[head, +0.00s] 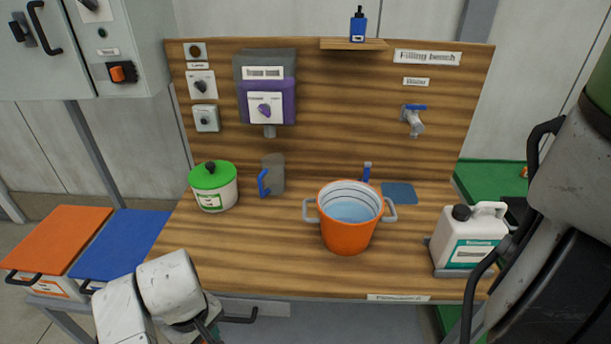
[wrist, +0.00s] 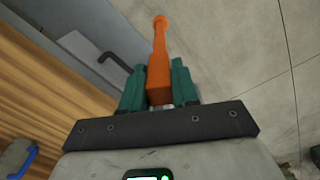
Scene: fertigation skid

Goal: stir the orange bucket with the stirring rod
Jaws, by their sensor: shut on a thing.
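The orange bucket (head: 346,238) stands upright on the wooden bench, right of its middle, with pale blue liquid inside and grey handles on both sides. My gripper (wrist: 158,82) is shut on an orange rod-like thing (wrist: 160,50), apparently the stirring rod, between its teal fingers. The rod's knobbed end points away from the wrist camera; its other end is hidden. In the head view my gripper (head: 208,330) is partly cut off at the bottom edge, in front of the bench's left part and apart from the bucket. The held rod cannot be made out there.
The bench top (head: 270,270) is clear before the bucket. A green-lidded pot (head: 215,193) and a grey jug (head: 273,175) with a blue handle stand to its left. A white canister (head: 470,238) stands to its right. A tap (head: 413,120) juts from the back panel.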

